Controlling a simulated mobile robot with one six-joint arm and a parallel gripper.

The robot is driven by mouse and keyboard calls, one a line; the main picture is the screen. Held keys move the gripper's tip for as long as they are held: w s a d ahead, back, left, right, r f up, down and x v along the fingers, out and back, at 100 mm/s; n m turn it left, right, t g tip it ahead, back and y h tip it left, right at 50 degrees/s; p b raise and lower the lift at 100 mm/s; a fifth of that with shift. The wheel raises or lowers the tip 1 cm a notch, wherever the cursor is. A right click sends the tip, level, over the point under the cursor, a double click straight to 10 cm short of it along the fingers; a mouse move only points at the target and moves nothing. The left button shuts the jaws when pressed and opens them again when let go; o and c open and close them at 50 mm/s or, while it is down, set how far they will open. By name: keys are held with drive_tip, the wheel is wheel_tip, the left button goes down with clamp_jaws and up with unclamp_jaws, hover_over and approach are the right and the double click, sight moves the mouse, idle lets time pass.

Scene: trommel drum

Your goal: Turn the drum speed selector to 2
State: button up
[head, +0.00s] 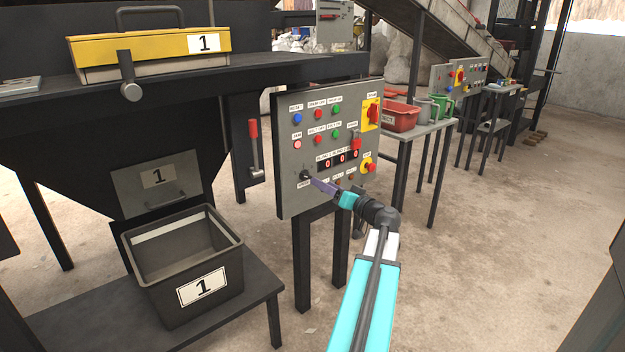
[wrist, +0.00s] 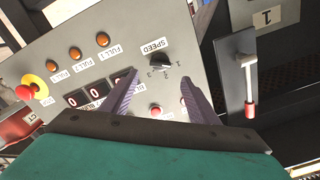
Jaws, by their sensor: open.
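The drum speed selector (head: 305,175) is a small black knob at the lower left of the grey control panel (head: 284,140). In the wrist view the selector (wrist: 160,62) sits beside its SPEED label, with small numbers around it; which number it points at is too small to tell. My gripper (head: 316,183) is open in front of the panel's lower left. In the wrist view my gripper (wrist: 159,76) has its two purple fingers apart, with the knob showing just beyond and between the tips. Whether the fingers touch the panel cannot be told.
A red-handled lever (head: 254,150) hangs left of the panel. Red, blue and green buttons, digit displays and a yellow-backed emergency stop (head: 367,165) share the panel. A black bin (head: 185,300) stands on a low table at left. Open floor lies at right.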

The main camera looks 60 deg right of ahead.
sight(309, 177)
drive_tip(key=x, duration=0.7)
drive_tip(key=shift+w, duration=0.25)
drive_tip(key=shift+d, duration=0.1)
drive_tip(key=c, duration=1)
drive_tip(key=shift+c, duration=0.2)
drive_tip(key=shift+f+m, duration=0.1)
drive_tip(key=shift+m, duration=0.3)
drive_tip(key=m, duration=0.4)
drive_tip(key=shift+s+m, duration=0.1)
drive_tip(key=shift+m, duration=0.3)
drive_tip(key=m+p, duration=0.1)
drive_tip(key=m, duration=0.5)
drive_tip(key=shift+f+p, duration=0.15)
drive_tip(key=shift+p, duration=0.2)
